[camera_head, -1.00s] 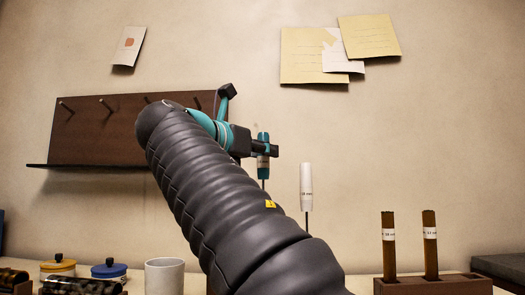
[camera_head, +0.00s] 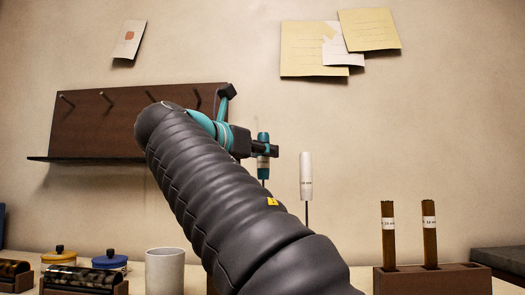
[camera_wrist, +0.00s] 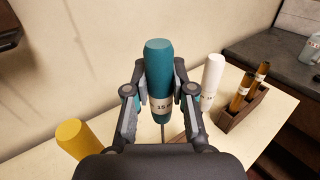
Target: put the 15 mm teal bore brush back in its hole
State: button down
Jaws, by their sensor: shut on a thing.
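The teal bore brush (camera_wrist: 159,72) has a thick teal handle with a white label reading 15 and a thin rod below it. My gripper (camera_wrist: 160,103) is shut on the handle, one finger on each side, and the brush looks about upright. In the head view my gripper (camera_head: 264,149) is at the middle, with the teal handle (camera_head: 263,138) showing above and below the jaws. A white-handled brush (camera_head: 306,175) stands to its right, apart from it, and also shows in the wrist view (camera_wrist: 213,75). The brush's lower end and its hole are hidden.
A yellow handle (camera_wrist: 78,138) stands left of my gripper. A wooden block (camera_head: 440,281) holds two brown labelled tubes at the right. A white mug (camera_head: 165,272), yellow jar (camera_head: 58,258) and blue jar (camera_head: 109,262) stand left. A pegged shelf (camera_head: 95,130) hangs behind.

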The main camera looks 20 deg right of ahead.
aim_at(259, 171)
jog(key=shift+f+b, duration=1.3)
jog(key=shift+f, duration=0.7)
jog(key=c, duration=0.9)
grip_release()
jog(key=v, duration=1.2)
jog(key=shift+s, duration=0.1)
